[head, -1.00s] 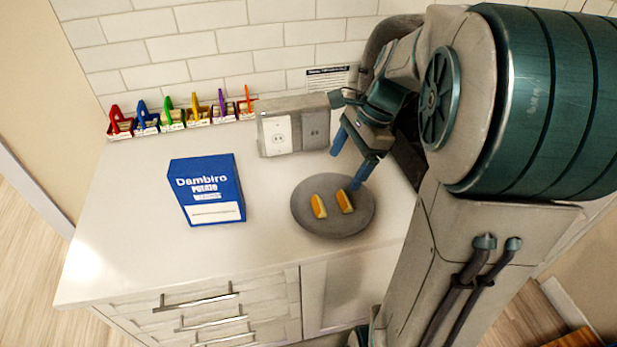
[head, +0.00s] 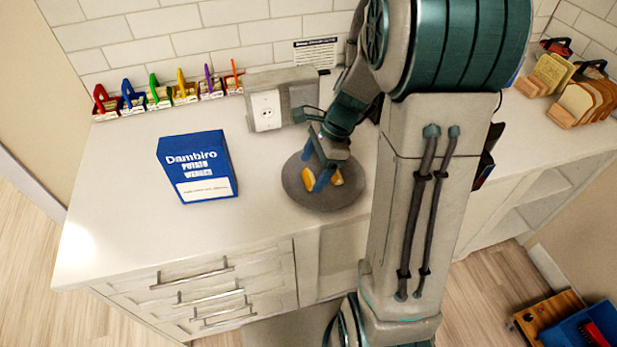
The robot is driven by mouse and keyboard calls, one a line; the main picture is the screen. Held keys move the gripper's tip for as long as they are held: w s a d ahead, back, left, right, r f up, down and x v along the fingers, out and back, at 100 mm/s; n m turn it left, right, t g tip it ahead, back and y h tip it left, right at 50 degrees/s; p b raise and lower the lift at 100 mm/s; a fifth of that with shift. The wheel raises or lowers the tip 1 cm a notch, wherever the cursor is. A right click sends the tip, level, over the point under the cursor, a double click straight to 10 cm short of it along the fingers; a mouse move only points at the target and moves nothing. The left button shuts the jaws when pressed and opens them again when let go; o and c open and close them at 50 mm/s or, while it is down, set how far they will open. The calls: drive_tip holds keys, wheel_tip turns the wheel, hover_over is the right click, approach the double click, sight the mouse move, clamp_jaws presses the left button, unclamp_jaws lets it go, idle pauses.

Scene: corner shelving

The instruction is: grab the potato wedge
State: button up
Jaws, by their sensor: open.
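Two orange-yellow potato wedges lie on a round grey plate (head: 335,200) on the white counter. The left potato wedge (head: 309,187) is partly hidden by my gripper's blue fingers. The right potato wedge (head: 337,178) shows just right of the fingers. My gripper (head: 315,183) is open and points down over the plate, with its fingertips low by the left wedge. I cannot tell whether they touch it.
A blue Dambiro potato wedges box (head: 200,170) stands left of the plate. A grey box with a socket (head: 266,108) is behind it. Several coloured holders (head: 155,95) line the wall. Bread slices in wooden racks (head: 590,100) are far right. The front left counter is clear.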

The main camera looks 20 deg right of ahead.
drive_tip(key=shift+x, duration=1)
drive_tip(key=shift+c, duration=0.3)
drive_tip(key=c, duration=1)
drive_tip(key=shift+r, duration=0.1)
